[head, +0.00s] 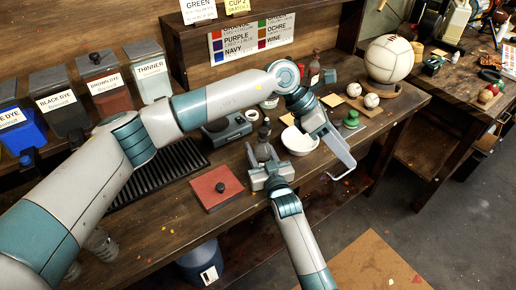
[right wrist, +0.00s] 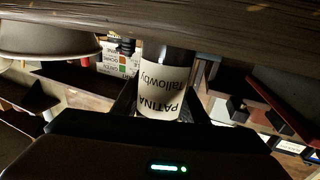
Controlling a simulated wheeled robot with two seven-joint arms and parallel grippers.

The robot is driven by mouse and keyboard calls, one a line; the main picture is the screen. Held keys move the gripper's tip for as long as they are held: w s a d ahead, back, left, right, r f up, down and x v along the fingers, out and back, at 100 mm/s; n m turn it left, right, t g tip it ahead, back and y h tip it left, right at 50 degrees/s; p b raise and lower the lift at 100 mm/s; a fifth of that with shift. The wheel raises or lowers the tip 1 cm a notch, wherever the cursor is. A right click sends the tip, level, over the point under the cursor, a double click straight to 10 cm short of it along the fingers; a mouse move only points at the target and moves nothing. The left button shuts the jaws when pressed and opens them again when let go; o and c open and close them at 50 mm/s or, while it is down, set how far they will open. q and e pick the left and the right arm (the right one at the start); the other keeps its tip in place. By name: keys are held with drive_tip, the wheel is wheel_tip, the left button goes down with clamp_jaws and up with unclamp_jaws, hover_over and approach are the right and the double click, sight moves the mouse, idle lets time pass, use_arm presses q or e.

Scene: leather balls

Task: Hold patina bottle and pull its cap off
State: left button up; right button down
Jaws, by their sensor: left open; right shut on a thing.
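The patina bottle (right wrist: 160,92) shows upside down in the right wrist view, with a pale label and a dark band at its table end. My right gripper (right wrist: 158,105) is shut on it. In the head view the dark bottle (head: 263,148) stands up from my right gripper (head: 265,172), over the bench.
A white bowl (head: 299,142) sits just right of the bottle. A red square block with a black knob (head: 217,188) lies to the left. A green knobbed object (head: 351,120), pale balls (head: 371,100) and a large ball (head: 388,59) are at right. Dye bins (head: 104,85) line the back left.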

use_arm(q)
drive_tip(key=s+d+r+n+h, duration=0.6)
drive_tip(key=d+r+h, duration=0.1)
drive_tip(key=d+h, duration=0.1)
drive_tip(key=w+a+r+n+t+h, duration=0.25)
drive_tip(key=r+n+t, duration=0.2)
drive_tip(key=n, duration=0.25)
drive_tip(key=w+a+r+n+t+h, duration=0.2)
drive_tip(key=r+n+t+h, duration=0.1)
drive_tip(key=n+t, duration=0.3)
drive_tip(key=w+a+f+n+t+y, duration=0.2)
drive_tip(key=w+a+n+t+y, duration=0.25)
drive_tip(key=a+n+t, duration=0.7)
drive_tip(key=n+g+y, duration=0.2)
drive_tip(key=n+y, duration=1.3)
drive_tip(key=n, duration=0.6)
approach(263, 134)
drive_tip(key=w, duration=0.3)
drive_tip(key=shift+w+d+r, duration=0.1)
drive_tip(key=shift+w+d, duration=0.05)
